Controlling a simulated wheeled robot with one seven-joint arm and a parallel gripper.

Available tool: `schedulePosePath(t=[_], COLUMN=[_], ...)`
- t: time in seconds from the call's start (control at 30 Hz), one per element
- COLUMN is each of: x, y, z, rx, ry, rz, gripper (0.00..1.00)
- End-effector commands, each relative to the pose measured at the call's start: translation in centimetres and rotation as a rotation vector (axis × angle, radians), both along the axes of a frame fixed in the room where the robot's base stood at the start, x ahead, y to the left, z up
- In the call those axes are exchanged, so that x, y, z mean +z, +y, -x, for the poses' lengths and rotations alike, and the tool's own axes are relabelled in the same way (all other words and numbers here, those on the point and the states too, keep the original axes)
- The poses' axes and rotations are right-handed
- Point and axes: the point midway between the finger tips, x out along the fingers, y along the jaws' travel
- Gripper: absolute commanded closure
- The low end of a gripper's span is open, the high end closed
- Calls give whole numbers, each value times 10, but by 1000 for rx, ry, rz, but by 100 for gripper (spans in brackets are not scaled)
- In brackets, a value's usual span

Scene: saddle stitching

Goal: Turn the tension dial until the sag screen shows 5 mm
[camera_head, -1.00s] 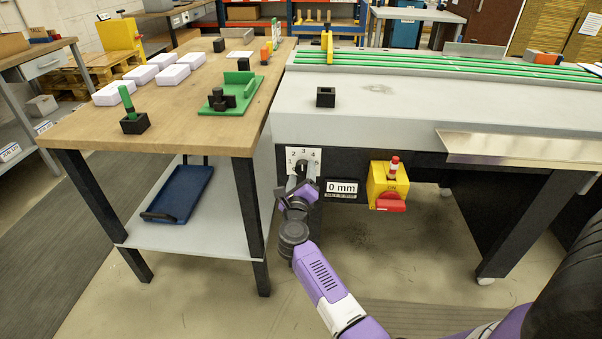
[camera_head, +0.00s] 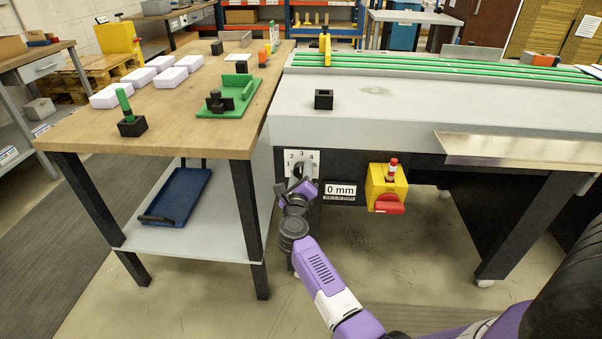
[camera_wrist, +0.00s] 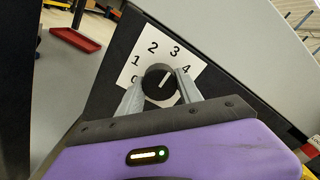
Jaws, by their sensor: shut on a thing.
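The tension dial is a black round knob (camera_wrist: 157,84) with a white pointer line, on a white plate (camera_head: 291,157) numbered from 0 upward. In the wrist view the pointer slants up and to the right, roughly toward the gap between 3 and 4. My gripper (camera_head: 302,172) is at the dial. In the wrist view its two grey fingers are shut on the knob from either side. In the head view the gripper covers most of the knob. The sag screen (camera_head: 340,190), right of the dial, reads 0 mm.
A yellow switch box (camera_head: 378,184) with a red handle is right of the screen. The wooden table (camera_head: 180,138) with its black legs stands close on the left. The grey machine bed (camera_head: 420,115) overhangs above the dial panel.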

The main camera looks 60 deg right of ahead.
Motion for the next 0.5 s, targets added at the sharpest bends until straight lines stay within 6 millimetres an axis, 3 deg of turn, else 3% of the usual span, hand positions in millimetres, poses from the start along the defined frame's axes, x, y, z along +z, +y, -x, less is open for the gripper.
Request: schedulePosePath(t=[0.5], x=[5], y=[1], z=[-1], rx=[3], ry=[275], rz=[112], gripper=[98])
